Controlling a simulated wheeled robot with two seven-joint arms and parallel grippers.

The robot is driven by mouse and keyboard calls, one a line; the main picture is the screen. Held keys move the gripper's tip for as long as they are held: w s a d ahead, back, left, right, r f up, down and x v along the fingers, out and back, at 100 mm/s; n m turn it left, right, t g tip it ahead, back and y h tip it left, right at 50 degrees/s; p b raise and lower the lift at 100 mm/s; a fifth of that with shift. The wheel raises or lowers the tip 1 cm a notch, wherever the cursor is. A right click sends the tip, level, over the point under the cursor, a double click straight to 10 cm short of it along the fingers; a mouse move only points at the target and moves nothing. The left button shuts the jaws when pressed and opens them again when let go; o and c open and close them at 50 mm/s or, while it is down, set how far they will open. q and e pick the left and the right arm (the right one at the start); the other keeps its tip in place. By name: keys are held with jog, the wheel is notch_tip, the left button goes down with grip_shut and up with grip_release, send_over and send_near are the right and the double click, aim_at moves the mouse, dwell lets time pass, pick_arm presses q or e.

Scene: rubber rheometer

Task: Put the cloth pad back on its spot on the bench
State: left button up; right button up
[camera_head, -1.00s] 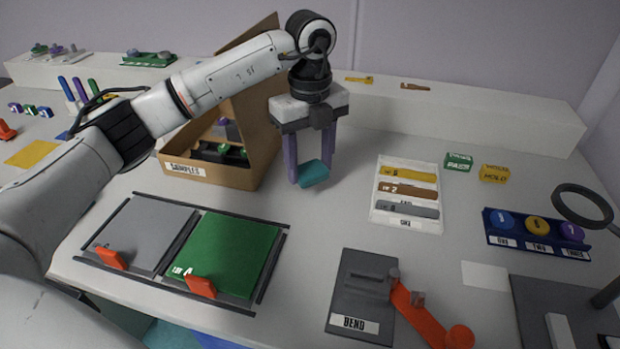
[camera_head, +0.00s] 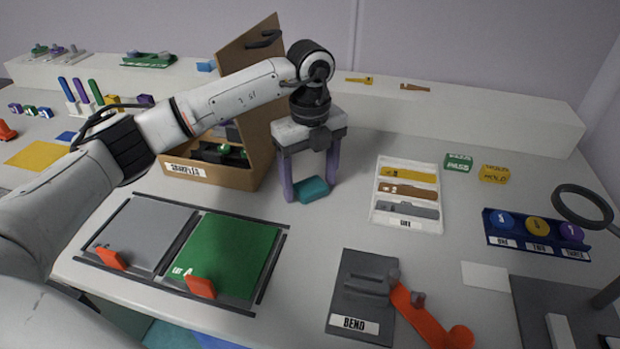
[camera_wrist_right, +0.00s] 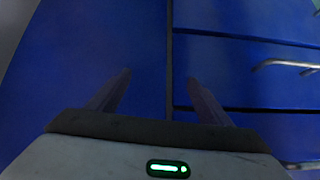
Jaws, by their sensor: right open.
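The cloth pad (camera_head: 312,190) is a small teal block. In the head view it lies on the bench, to the right of the samples box. My left gripper (camera_head: 311,190) points down over it, with one purple finger on each side. The fingers stand wider apart than the pad, so the gripper is open around it. Any marking under the pad is hidden. In the right wrist view my right gripper (camera_wrist_right: 160,92) is open and empty in front of blue drawer fronts. It does not show in the head view.
The open cardboard samples box (camera_head: 212,174) stands close left of my left gripper, its lid upright. A white tray with coloured strips (camera_head: 408,228) lies to the right. The green plate (camera_head: 225,255) and the bend fixture (camera_head: 352,285) lie nearer. Blue drawers (camera_wrist_right: 240,70) with metal handles face my right gripper.

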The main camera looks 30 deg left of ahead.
aim_at(310, 184)
pick_arm(q)
notch_tip(310, 184, up, 12)
jog(key=shift+r, duration=0.2)
dwell(0.4)
